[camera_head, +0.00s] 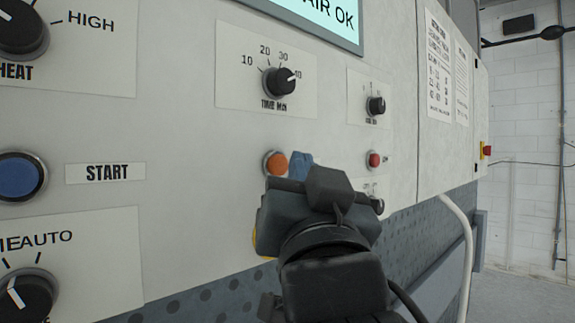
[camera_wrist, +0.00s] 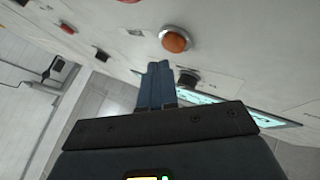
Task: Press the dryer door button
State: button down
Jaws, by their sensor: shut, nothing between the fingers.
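An orange round button (camera_head: 275,163) with a silver ring sits on the white control panel (camera_head: 190,200). No label for it is readable, so I cannot tell whether it is the dryer door button. My gripper (camera_head: 301,160) is shut and empty, its blue fingertips just right of the orange button in the head view. In the wrist view the orange button (camera_wrist: 176,41) is just above and right of my gripper's fingertips (camera_wrist: 158,67). They look apart from the button; I cannot tell their distance from the panel.
A red button (camera_head: 374,160) and black knobs (camera_head: 280,82) sit near the orange one. A blue START button (camera_head: 20,176) is at far left. A lit screen (camera_head: 320,18) is above. A pale hose (camera_head: 466,245) hangs at right, with open floor beyond.

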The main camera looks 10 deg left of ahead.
jog(key=shift+w, duration=0.1)
jog(key=shift+w+a, duration=0.15)
jog(key=shift+a, duration=0.15)
jog(key=shift+w+a+b, duration=0.3)
jog(key=shift+a+b, duration=0.1)
jog(key=shift+b, duration=0.05)
dwell(1.1)
jog(key=shift+d, duration=0.1)
jog(key=shift+s+d, duration=0.55)
jog(key=shift+d, duration=0.05)
jog(key=shift+s+d+p, duration=0.3)
jog(key=shift+s+d, duration=0.5)
jog(key=shift+d, duration=0.2)
jog(key=shift+s+d+p, duration=0.3)
jog(key=shift+s+d, duration=0.45)
jog(key=shift+d, duration=0.25)
